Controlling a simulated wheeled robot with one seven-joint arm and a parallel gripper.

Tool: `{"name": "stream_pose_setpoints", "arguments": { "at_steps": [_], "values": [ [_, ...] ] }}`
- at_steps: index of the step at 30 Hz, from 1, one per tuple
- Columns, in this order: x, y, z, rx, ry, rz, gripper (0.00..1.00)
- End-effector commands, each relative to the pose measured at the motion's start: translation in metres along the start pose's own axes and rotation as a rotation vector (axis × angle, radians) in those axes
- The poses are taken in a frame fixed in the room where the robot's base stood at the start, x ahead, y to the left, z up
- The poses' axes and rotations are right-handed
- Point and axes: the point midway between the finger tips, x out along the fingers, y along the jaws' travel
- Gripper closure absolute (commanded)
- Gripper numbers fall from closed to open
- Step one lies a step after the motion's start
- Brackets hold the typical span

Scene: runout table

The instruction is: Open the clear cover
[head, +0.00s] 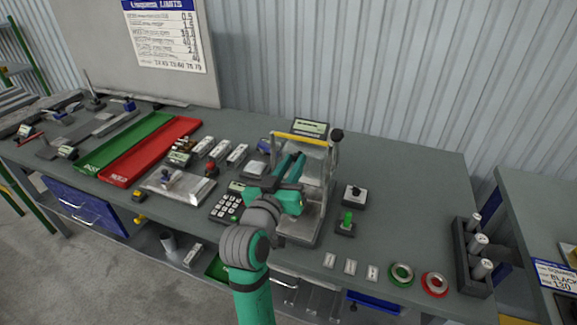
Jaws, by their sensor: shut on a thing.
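A grey bench instrument (305,222) stands at the front middle of the table, with a small display (311,128) behind it and a black ball knob (337,135) at its upper right. The clear cover (313,158) is on this instrument; its see-through panel is hard to make out, with a yellow strip (299,139) along the top. My green gripper (289,164) reaches in at the left of the instrument, just below the yellow strip. Its fingers are shut on what appears to be part of the cover. The exact contact is too small to see.
A keypad (229,204) lies left of my arm. A green button box (345,224) and a black-knobbed box (354,193) stand to the right. Green (401,274) and red rings (435,284) lie near the front edge. The table's right rear is clear.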

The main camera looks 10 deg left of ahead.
Motion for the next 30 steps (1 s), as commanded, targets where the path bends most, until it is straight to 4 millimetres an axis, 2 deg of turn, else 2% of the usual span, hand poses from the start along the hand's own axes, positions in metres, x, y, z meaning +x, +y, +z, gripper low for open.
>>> {"name": "stream_pose_setpoints", "arguments": {
  "at_steps": [1,2,4,13,17,30],
  "values": [
    [0.0,-0.001,0.001,0.0,-0.001,-0.002,1.0],
    [0.0,-0.001,0.001,0.0,-0.001,-0.002,0.78],
    [0.0,-0.001,0.001,0.0,-0.001,-0.002,0.61],
    [-0.001,-0.001,0.001,0.0,-0.001,-0.002,0.61],
    [-0.009,-0.002,0.001,-0.001,0.0,-0.004,0.61],
    [-0.086,-0.002,0.001,0.0,0.0,-0.006,0.61]
  ]
}}
